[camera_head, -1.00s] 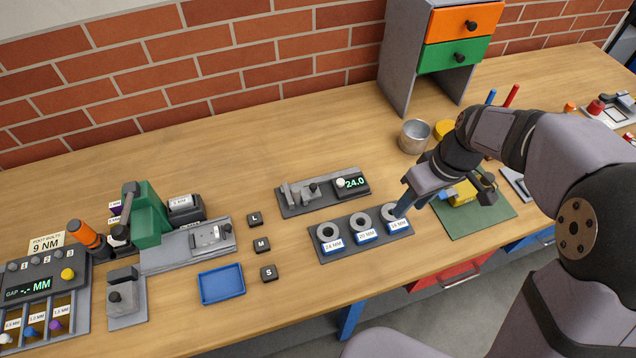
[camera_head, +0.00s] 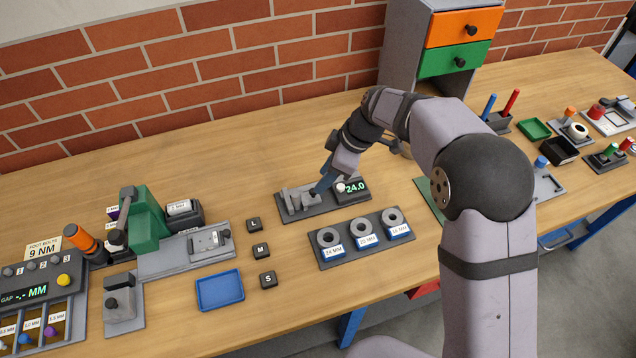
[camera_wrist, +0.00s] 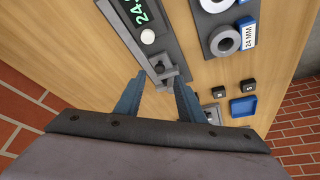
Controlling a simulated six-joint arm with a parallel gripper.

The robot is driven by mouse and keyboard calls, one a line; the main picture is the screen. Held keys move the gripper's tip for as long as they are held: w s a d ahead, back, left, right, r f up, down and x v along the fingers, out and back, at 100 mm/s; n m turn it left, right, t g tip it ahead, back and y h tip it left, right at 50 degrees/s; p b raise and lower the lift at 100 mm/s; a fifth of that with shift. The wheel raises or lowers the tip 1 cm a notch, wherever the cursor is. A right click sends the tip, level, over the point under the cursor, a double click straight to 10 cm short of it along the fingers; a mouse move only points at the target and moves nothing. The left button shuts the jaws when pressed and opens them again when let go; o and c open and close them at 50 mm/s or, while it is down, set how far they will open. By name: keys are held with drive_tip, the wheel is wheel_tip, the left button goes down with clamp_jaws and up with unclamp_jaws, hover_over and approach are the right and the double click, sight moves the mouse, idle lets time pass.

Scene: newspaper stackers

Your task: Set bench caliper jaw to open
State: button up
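The bench caliper (camera_head: 290,213) is a dark grey base with light grey jaws (camera_head: 298,198) at its left and a green 24.0 readout (camera_head: 354,186) at its right. A white round knob (camera_head: 341,187) sits beside the readout. My gripper (camera_head: 317,190) is over the jaw end. In the wrist view my blue fingers (camera_wrist: 158,77) are apart, with the grey jaw piece (camera_wrist: 166,73) in the picture between their tips. I cannot tell whether they touch it. The caliper's knob (camera_wrist: 147,36) and readout (camera_wrist: 139,12) also show there.
A rack of three labelled rings (camera_head: 367,255) lies just in front of the caliper. Black L, M and S blocks (camera_head: 260,251) and a blue tray (camera_head: 220,290) are to the left. A green clamp-like fixture (camera_head: 143,228) stands farther left. The table behind the caliper is clear.

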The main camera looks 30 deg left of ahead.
drive_tip(key=p, duration=0.2)
hover_over(318, 197)
drive_tip(key=shift+f, duration=2.3)
clamp_jaws()
